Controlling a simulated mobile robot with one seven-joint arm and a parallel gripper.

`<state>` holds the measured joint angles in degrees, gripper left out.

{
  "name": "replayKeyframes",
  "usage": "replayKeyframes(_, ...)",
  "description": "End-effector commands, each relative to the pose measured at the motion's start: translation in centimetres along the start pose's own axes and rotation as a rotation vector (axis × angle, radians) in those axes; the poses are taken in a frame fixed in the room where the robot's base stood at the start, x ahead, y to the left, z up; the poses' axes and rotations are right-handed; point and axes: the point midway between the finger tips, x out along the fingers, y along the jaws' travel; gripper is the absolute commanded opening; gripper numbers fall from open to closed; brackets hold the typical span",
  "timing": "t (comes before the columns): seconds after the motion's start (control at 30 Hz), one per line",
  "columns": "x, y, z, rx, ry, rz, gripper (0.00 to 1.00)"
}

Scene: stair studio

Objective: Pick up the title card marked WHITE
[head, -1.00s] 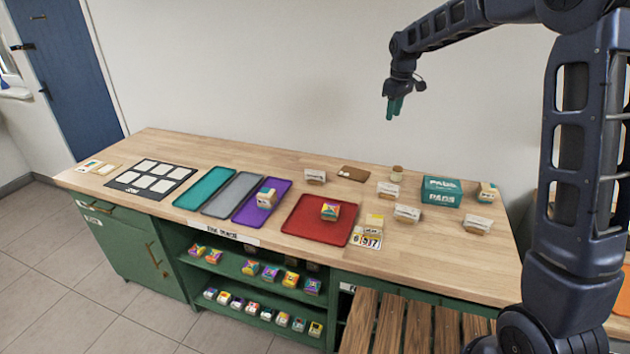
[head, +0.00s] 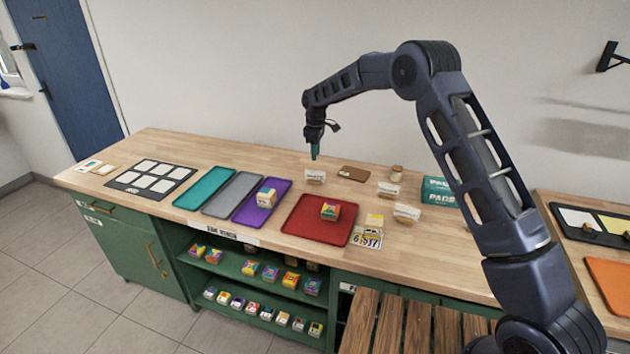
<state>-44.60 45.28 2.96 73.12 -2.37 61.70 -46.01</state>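Several small white title cards with dark lettering stand in wooden holders on the right half of the wooden counter. One card (head: 316,176) stands behind the red tray, a second card (head: 388,189) stands further right, and a third card (head: 407,212) stands nearer the front. The lettering is too small to read, so I cannot tell which is marked WHITE. My gripper (head: 314,154) points down with its teal fingertips just above and behind the first card, apparently clear of it. The fingers look close together from here; I cannot tell how far they are open.
The red tray (head: 291,222) holds a colourful box (head: 330,211). A brown flat block (head: 353,173) and a small jar (head: 396,173) lie behind the cards. A teal PADS box (head: 437,191) is partly hidden by my arm. Purple, grey and teal trays lie left.

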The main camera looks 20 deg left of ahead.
Motion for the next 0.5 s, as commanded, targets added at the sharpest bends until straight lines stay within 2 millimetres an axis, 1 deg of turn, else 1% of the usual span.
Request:
replayKeyframes(0.17, 1.5, 0.0, -0.1, -0.001, -0.001, 0.000, 0.31)
replayKeyframes(0.4, 4.8, -0.1, -0.1, -0.001, -0.001, -0.001, 0.31)
replayKeyframes(0.5, 5.5, 0.0, -0.1, -0.001, 0.000, 0.000, 0.31)
